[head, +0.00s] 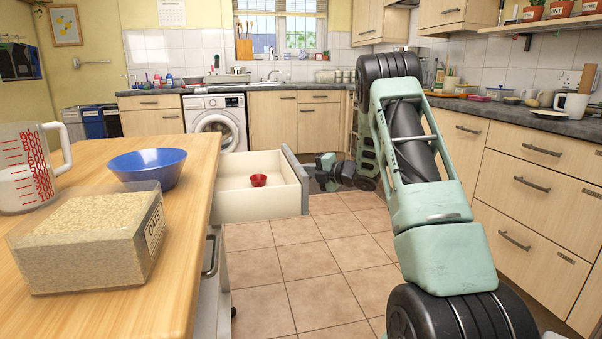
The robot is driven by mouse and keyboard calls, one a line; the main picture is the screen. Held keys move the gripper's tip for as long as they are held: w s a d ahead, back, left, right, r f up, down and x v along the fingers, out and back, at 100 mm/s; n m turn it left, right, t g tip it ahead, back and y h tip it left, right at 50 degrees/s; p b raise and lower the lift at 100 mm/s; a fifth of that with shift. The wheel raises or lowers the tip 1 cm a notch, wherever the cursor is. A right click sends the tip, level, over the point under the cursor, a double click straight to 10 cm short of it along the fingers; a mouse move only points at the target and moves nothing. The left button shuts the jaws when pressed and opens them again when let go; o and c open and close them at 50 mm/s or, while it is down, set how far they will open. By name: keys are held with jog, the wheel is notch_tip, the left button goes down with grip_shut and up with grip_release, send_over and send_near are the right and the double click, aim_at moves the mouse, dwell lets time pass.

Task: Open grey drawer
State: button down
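The grey drawer (262,200) is pulled well out from the right side of the wooden-topped island, with its grey front (293,178) facing right. The handle is largely hidden by the front and the gripper. The fingers are too small and covered to tell whether they are open or shut.
The island top (185,230) holds an oats container (90,245), a blue bowl (148,167) and a measuring jug (28,170). Tiled floor (310,262) is clear beneath the drawer. Cabinets with a worktop line the right, and a washing machine (215,122) stands at the back.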

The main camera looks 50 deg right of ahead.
jog(key=c, duration=1.5)
grip_release()
jog(key=shift+s, duration=0.1)
jog(key=p+v, duration=0.1)
jog(key=v, duration=1.6)
jog(key=shift+d+p, duration=0.15)
jog(key=shift+p, duration=0.25)
jog(key=shift+s, duration=0.15)
